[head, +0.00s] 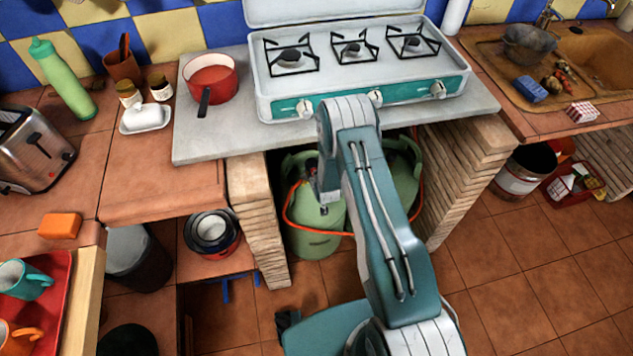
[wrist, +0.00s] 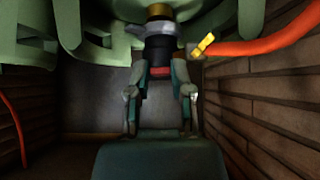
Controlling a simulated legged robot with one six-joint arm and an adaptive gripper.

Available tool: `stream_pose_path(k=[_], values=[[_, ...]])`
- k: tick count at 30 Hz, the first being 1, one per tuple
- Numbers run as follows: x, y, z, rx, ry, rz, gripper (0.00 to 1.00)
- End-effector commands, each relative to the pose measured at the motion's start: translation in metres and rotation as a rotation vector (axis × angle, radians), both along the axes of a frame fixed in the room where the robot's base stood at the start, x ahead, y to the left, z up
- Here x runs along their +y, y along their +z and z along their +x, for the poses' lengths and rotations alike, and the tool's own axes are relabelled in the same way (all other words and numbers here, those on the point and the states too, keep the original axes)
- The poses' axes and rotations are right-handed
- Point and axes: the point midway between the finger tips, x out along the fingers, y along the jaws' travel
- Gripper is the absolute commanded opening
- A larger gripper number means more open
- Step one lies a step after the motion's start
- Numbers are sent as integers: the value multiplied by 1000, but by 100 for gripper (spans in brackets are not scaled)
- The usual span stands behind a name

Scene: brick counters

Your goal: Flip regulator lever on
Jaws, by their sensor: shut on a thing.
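The black regulator (wrist: 160,50) sits on the brass valve (wrist: 158,10) of a green gas cylinder, with a grey collar between them. A red piece (wrist: 159,72) shows at its near end; I cannot tell whether it is the lever. A small yellow part (wrist: 203,44) is where the orange hose (wrist: 265,46) meets the regulator. My gripper (wrist: 161,75) has its two fingers closed on the sides of the regulator. In the head view, my gripper (head: 328,190) reaches under the counter at the green gas cylinder (head: 312,235); my arm hides much of it.
Brick walls (head: 258,215) stand on both sides of the cylinder niche. The counter slab (head: 220,130) with the stove (head: 350,75) lies above. A second green cylinder (head: 405,170) stands to the right, behind my arm. The tiled floor (head: 520,290) at right is clear.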

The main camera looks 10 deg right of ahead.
Motion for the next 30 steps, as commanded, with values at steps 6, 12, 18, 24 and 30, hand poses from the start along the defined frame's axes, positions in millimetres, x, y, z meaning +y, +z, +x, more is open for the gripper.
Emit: stream_pose_path(k=[6,12,18,24,30], values=[[0,8,3,126,0,0,0],[0,11,4,199,0,0,0],[0,11,5,233,0,0,0],[0,11,4,239,0,0,0],[0,11,5,238,0,0,0]])
